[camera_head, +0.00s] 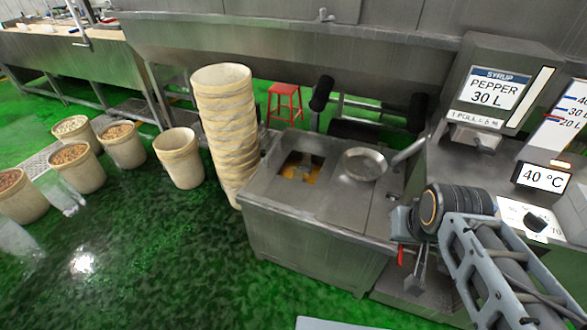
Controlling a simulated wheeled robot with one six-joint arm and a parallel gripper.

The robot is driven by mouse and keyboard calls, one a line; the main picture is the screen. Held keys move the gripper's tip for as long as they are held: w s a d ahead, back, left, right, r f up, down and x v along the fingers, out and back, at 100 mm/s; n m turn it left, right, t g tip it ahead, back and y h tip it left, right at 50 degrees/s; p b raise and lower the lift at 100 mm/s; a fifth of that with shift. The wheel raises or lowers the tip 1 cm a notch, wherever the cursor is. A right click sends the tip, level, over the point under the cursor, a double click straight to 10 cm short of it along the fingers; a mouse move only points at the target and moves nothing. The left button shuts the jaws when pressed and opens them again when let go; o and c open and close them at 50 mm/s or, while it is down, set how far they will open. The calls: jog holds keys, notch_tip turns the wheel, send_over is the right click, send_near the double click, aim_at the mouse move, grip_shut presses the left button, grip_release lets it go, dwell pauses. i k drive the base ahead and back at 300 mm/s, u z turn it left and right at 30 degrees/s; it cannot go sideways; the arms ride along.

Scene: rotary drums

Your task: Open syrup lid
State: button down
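The syrup dispenser (498,88) stands at the right, a grey metal housing with a sign reading "SYRUP PEPPER 30 L". A small spout or handle (474,139) sits below the sign. No part can be surely told as the syrup lid. A round shallow metal pan or cover (364,164) lies on the steel counter (318,216), beside a square opening (301,168) with orange-yellow contents. My gripper (415,280) hangs low at the counter's right front, below and left of the dispenser. Its fingers are small and partly overlapped, so their opening is unclear. I see nothing held.
A tall stack of beige buckets (226,110) stands left of the counter, with a single bucket (178,158) beside it. Several filled buckets (76,168) stand farther left. A red stool (285,103) is behind. A 40 °C display (542,178) is at right. Green floor is clear in front.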

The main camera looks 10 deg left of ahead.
aim_at(267, 183)
jog(key=u, duration=0.35)
jog(key=k, duration=0.35)
jog(key=u, duration=1.85)
jog(key=i, duration=1.4)
jog(key=z, duration=0.55)
jog(key=i, duration=0.85)
jog(key=z, duration=1.3)
jog(key=i, duration=0.45)
jog(key=z, duration=0.35)
